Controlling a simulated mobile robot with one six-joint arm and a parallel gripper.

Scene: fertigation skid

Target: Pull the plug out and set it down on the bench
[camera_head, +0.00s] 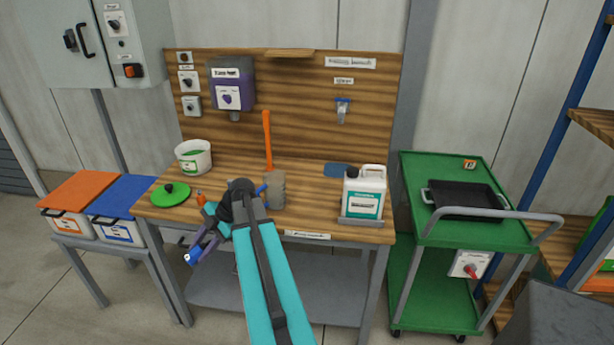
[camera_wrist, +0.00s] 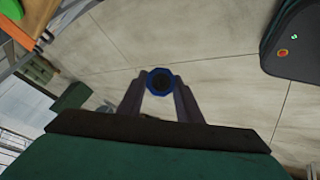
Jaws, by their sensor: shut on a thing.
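My gripper (camera_wrist: 160,98) is shut on the plug (camera_wrist: 160,82), which shows in the wrist view as a blue ring with a dark centre between the two fingers. In the head view the plug (camera_head: 192,258) is a small blue and pale piece at the gripper's tip (camera_head: 197,250). It is held in front of the bench's left front side, apart from the bench top. The wooden bench (camera_head: 315,205) has a grey frame. My arm covers part of its front edge. No socket shows around the plug in either view.
The middle of the bench top is clear. A green cart (camera_head: 415,215) is at right, lidded bins (camera_head: 125,195) at left.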

